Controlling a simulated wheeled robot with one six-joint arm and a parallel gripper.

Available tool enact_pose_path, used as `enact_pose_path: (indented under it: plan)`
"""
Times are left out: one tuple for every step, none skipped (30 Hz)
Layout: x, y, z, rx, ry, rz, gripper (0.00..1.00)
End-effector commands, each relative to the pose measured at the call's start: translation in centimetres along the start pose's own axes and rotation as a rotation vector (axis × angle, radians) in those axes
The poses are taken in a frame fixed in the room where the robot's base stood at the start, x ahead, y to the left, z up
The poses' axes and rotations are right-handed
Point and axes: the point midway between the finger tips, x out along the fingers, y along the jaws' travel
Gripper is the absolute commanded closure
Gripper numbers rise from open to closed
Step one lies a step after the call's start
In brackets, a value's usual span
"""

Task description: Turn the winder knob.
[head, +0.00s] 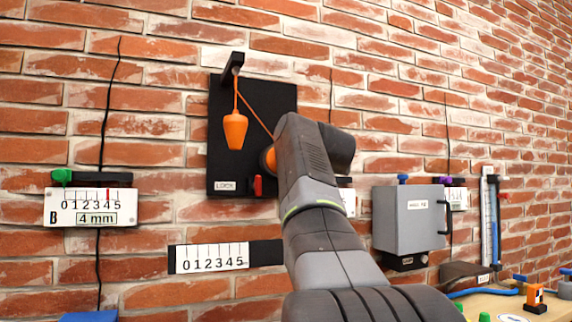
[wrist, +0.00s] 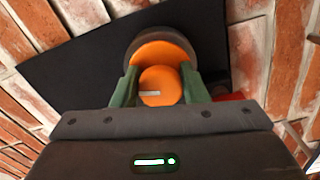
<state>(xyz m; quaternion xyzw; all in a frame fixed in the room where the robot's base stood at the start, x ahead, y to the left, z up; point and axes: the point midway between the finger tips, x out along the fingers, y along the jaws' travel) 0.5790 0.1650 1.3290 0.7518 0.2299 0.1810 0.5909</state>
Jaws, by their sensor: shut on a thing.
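The orange winder knob (wrist: 159,86) sits in front of a dark round drum on the black wall board (wrist: 75,60). In the wrist view my gripper (wrist: 158,88) is shut on the knob, with a green finger on each side of it. A pale mark shows on the knob's face. In the head view my arm covers the gripper and most of the knob; only an orange edge (head: 268,158) shows. An orange cord runs from there up to a black bracket (head: 232,66), where an orange weight (head: 235,131) hangs in front of the board (head: 225,105).
A red lever (head: 258,186) sits beside the LOCK label (head: 226,186). A gauge marked 4 mm (head: 92,207) is at left, and a ruler (head: 211,258) is below the board. A grey box (head: 408,218) and a table (head: 500,303) are at right.

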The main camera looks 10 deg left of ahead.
Motion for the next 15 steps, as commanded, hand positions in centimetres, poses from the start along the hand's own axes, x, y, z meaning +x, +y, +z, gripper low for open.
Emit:
enact_pose_path:
  plan:
    - [0.08,-0.33,0.1,-0.035,-0.001,-0.006,0.83]
    - [0.08,-0.32,0.1,-0.055,-0.001,-0.006,0.83]
    - [0.09,-0.31,0.09,-0.082,-0.001,-0.006,0.83]
    - [0.09,-0.29,0.09,-0.1,-0.001,-0.006,0.83]
    - [0.09,-0.27,0.09,-0.117,-0.001,-0.006,0.83]
    - [0.09,-0.25,0.08,-0.139,0.0,-0.006,0.83]
    - [0.09,-0.24,0.08,-0.153,0.0,-0.006,0.83]
    - [0.09,-0.24,0.08,-0.167,0.0,-0.006,0.83]
    - [0.1,-0.23,0.08,-0.183,0.0,-0.006,0.83]
    - [0.1,-0.22,0.08,-0.194,0.0,-0.006,0.83]
    - [0.1,-0.22,0.08,-0.204,0.0,-0.006,0.83]
    - [0.11,-0.21,0.08,-0.215,0.0,-0.007,0.83]
    - [0.11,-0.21,0.08,-0.223,0.0,-0.007,0.83]
    - [0.11,-0.21,0.08,-0.23,0.0,-0.007,0.83]
    - [0.11,-0.2,0.07,-0.237,0.0,-0.007,0.83]
